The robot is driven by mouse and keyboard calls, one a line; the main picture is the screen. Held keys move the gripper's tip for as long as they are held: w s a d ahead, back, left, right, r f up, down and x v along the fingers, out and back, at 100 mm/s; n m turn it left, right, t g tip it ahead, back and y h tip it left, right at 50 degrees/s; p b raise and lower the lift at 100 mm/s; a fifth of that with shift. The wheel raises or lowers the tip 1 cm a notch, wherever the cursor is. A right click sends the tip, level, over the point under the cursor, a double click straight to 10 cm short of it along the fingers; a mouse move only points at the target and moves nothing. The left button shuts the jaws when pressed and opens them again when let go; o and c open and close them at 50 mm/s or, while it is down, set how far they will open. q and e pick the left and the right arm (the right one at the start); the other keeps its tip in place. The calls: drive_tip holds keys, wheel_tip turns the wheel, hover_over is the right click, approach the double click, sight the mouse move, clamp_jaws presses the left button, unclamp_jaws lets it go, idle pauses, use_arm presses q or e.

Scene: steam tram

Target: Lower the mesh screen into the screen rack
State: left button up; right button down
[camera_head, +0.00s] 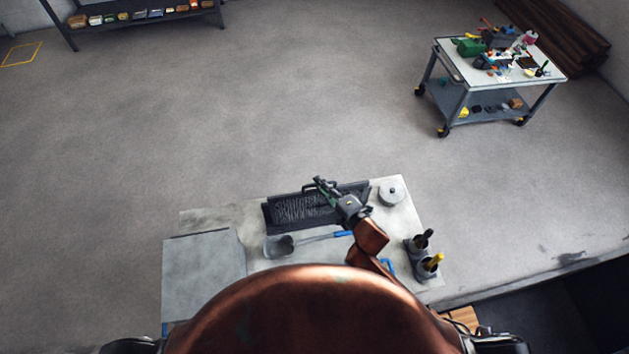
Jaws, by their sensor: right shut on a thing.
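A dark rectangular rack (268,222) stands at the back edge of a pale worktop. A grey mesh screen (295,209) with a dark frame shows at the rack, low over it or in it; I cannot tell which from above. My right gripper (321,185) is at the far edge of the screen, shut on it. The arm and wrist cover the right part of the rack and screen. My left gripper is not in view.
A blue-handled shovel (283,246) lies in front of the rack. A round lidded pot (392,192) stands to the right. A holder with bottles (424,258) is at the right edge. A cluttered trolley (450,62) stands far off; the floor between is clear.

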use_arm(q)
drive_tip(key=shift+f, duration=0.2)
use_arm(e)
drive_tip(key=shift+f, duration=0.1)
drive_tip(key=c, duration=2)
unclamp_jaws()
drive_tip(key=shift+f, duration=0.1)
drive_tip(key=shift+o, duration=0.2)
drive_tip(key=shift+f, duration=0.25)
drive_tip(key=shift+s+d, duration=0.1)
drive_tip(key=shift+s, duration=0.1)
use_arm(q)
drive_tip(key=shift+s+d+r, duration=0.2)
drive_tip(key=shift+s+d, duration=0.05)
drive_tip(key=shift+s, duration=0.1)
use_arm(e)
drive_tip(key=v, duration=0.7)
drive_tip(key=shift+s+r, duration=0.15)
drive_tip(key=shift+r, duration=0.25)
